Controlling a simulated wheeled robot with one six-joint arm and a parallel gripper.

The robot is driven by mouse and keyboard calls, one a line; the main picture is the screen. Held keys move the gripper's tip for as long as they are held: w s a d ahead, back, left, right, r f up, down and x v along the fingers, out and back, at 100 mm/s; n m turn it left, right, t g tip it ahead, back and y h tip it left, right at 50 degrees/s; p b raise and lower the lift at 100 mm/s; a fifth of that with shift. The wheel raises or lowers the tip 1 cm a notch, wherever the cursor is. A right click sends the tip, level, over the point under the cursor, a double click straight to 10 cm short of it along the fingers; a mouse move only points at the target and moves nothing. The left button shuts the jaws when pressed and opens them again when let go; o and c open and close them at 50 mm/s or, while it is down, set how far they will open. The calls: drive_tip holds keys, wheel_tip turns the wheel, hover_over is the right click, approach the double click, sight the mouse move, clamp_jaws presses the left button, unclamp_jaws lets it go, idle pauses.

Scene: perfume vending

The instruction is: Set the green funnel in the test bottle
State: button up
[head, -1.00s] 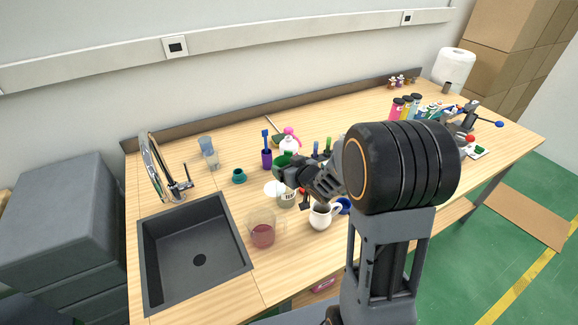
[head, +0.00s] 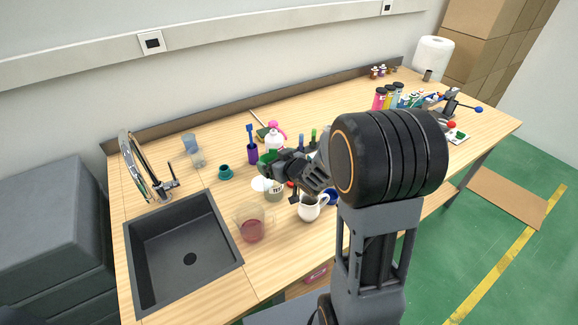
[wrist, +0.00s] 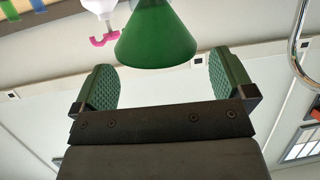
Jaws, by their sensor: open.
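The green funnel (wrist: 155,38) shows wide end toward me in the wrist view, between and just beyond the fingertips. Its narrow end is hidden. In the head view only a bit of green (head: 268,157) shows behind my gripper (head: 270,172). My gripper (wrist: 161,62) is open, one finger on either side of the funnel, with visible gaps in the wrist view. The test bottle (head: 274,191), labelled TEST, stands on the bench just below my gripper in the head view. My gripper hides part of its top.
A beaker of red liquid (head: 252,228) and a white pitcher (head: 310,207) stand close in front. A white bottle with a pink nozzle (head: 277,134) and a purple holder (head: 252,150) stand behind. A teal item (head: 225,172) and the sink (head: 184,250) are left.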

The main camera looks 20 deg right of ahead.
drive_tip(key=b+v, duration=0.7)
drive_tip(key=v, duration=0.5)
drive_tip(key=shift+s, duration=0.35)
drive_tip(key=shift+d, duration=0.2)
drive_tip(key=s+d+f+m+g+h, duration=0.3)
drive_tip(key=s+d+m+g+h, duration=0.1)
drive_tip(key=d+h, duration=0.55)
drive_tip(key=s+a+f+g+y, duration=0.1)
drive_tip(key=s+a+g+y, duration=0.1)
drive_tip(key=a, duration=0.5)
drive_tip(key=s+a+f+n+g+y, duration=0.1)
drive_tip(key=s+a+g+y, duration=0.2)
drive_tip(key=a, duration=0.4)
drive_tip(key=shift+s+f+y, duration=0.2)
drive_tip(key=shift+s+y, duration=0.15)
drive_tip(key=shift+s, duration=0.45)
